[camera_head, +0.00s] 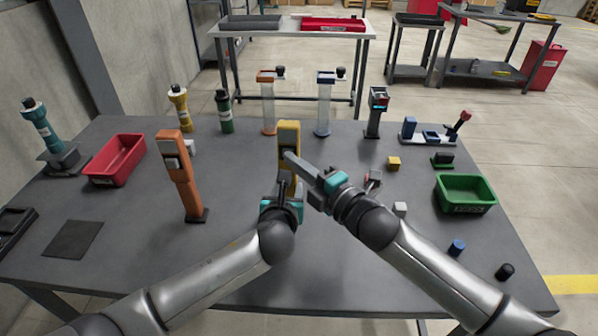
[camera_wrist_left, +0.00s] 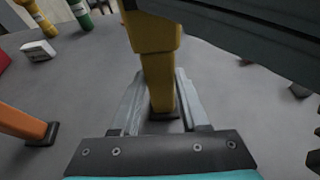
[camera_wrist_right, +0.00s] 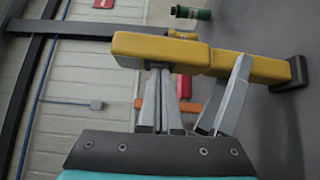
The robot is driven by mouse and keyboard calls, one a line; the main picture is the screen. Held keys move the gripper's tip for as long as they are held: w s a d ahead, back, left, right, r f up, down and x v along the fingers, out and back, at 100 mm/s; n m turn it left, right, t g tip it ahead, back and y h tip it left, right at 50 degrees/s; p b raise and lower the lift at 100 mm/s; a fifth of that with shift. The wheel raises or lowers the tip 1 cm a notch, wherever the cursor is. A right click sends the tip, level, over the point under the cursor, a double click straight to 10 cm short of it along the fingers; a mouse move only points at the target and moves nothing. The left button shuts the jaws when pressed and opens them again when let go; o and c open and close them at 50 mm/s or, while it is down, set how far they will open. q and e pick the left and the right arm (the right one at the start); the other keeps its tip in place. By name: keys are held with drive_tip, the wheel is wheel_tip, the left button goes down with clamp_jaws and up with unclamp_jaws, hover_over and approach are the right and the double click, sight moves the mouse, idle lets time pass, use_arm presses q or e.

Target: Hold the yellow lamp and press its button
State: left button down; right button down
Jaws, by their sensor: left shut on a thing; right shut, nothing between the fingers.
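The yellow lamp (camera_head: 289,129) stands upright near the middle of the grey table. My left gripper (camera_head: 288,184) is shut around its lower shaft; the left wrist view shows the yellow shaft (camera_wrist_left: 158,80) between both fingers. My right gripper (camera_head: 287,156) is shut and empty, with its tips at the lamp's upper part, just below the head. In the right wrist view the closed right fingertips (camera_wrist_right: 159,68) meet or nearly meet the yellow body (camera_wrist_right: 225,62); contact is unclear.
An orange lamp (camera_head: 182,175) stands to the left, with a red bin (camera_head: 117,160) beyond it. A green bin (camera_head: 465,192) is at right. A yellow block (camera_head: 393,163) and a white block (camera_head: 400,209) lie right of my arms.

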use_arm(q)
drive_tip(key=shift+s+d+f, duration=0.2)
use_arm(e)
drive_tip(key=shift+s+d+f, duration=0.15)
drive_tip(key=shift+s, duration=0.25)
use_arm(q)
drive_tip(key=shift+a+f, duration=0.1)
use_arm(e)
drive_tip(key=s+a+v, duration=0.1)
drive_tip(key=v, duration=1.1)
drive_tip(key=shift+s+a, duration=0.35)
drive_tip(key=shift+s, duration=0.05)
use_arm(q)
drive_tip(key=c, duration=0.9)
unclamp_jaws()
drive_tip(key=o, duration=0.6)
drive_tip(key=shift+w+r, duration=0.1)
drive_tip(key=shift+r, duration=0.1)
drive_tip(key=shift+c, duration=0.2)
